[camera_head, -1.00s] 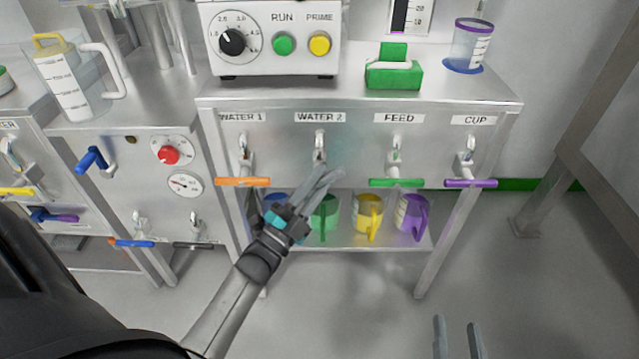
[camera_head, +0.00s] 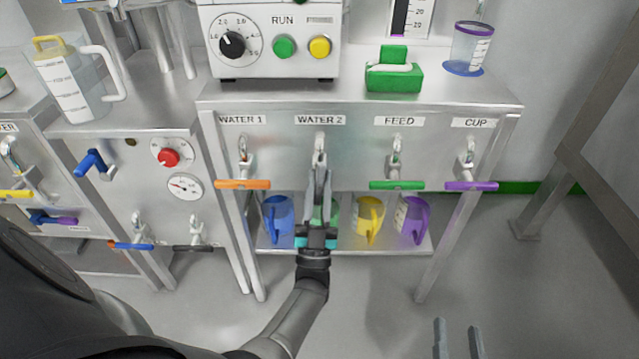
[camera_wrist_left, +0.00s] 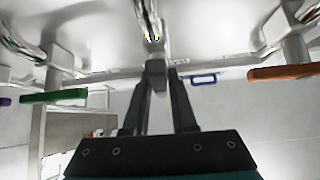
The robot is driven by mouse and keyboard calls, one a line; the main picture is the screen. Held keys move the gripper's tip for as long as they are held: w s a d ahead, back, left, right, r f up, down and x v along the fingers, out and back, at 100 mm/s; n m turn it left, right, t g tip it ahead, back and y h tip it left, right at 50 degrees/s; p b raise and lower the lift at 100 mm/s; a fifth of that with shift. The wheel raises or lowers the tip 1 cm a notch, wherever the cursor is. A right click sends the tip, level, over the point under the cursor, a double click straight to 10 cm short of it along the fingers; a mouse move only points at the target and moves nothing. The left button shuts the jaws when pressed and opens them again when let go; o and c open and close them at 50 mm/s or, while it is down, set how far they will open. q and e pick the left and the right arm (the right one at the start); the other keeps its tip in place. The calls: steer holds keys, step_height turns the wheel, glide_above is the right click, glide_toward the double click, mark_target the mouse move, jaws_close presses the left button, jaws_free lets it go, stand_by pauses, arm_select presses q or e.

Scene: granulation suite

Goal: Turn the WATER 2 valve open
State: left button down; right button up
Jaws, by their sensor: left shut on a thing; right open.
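The WATER 2 valve (camera_head: 320,143) is a metal tap on the bench's front panel, under its WATER 2 label. My left gripper (camera_head: 319,178) reaches up to it from below, fingers upright and shut on the valve's lower part. In the left wrist view the tap (camera_wrist_left: 147,18) runs down to a small grey piece between the fingertips (camera_wrist_left: 157,78). The fingers hide most of the handle, so its angle is unclear. My right gripper (camera_head: 458,338) is open and empty over the floor at the bottom right.
Neighbouring valves have crosswise handles: orange WATER 1 (camera_head: 242,184) to the left, green FEED (camera_head: 397,185) and purple CUP (camera_head: 471,186) to the right. Blue (camera_head: 277,222), yellow (camera_head: 369,220) and purple (camera_head: 411,220) jugs stand on the shelf below; a green one is mostly hidden.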

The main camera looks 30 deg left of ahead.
arm_select(q)
steer(key=n+g+y, duration=0.1)
steer(key=n+y, duration=0.1)
steer(key=shift+n, duration=0.3)
steer(key=shift+n+y, duration=0.3)
steer(key=c, duration=0.8)
jaws_free()
